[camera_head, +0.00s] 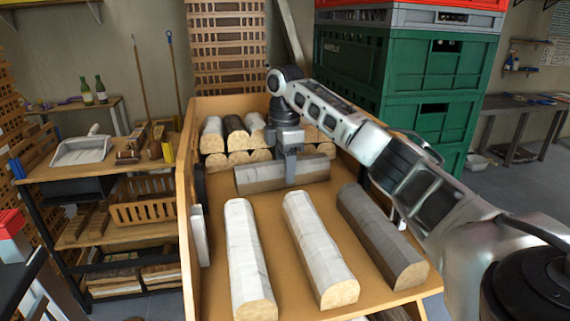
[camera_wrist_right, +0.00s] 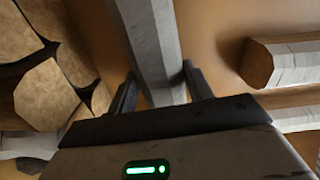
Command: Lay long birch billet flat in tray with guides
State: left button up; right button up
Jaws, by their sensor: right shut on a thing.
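The billet lies crosswise, left to right, in front of the stacked billets. In the right wrist view the held billet (camera_wrist_right: 148,40) passes between the two fingers (camera_wrist_right: 160,90). I cannot tell whether its underside touches the tray floor. Three other billets lie lengthwise nearer the front: a white left one (camera_head: 244,250), a white middle one (camera_head: 315,240) and a grey right one (camera_head: 378,235). My left gripper is out of view.
Several stacked billets (camera_head: 232,135) fill the tray's back. A pale upright plate (camera_head: 200,235) stands along its left side. Green crates (camera_head: 425,70) rise behind at right. A shelf with a dustpan (camera_head: 80,150) stands at left. Bare tray floor shows between the front billets.

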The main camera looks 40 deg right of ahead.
jog(key=shift+f, duration=0.3)
jog(key=o, duration=1.3)
jog(key=shift+r, duration=1.5)
jog(key=shift+r, duration=0.1)
notch_tip(320, 180, up, 16)
jog(key=shift+f, duration=0.1)
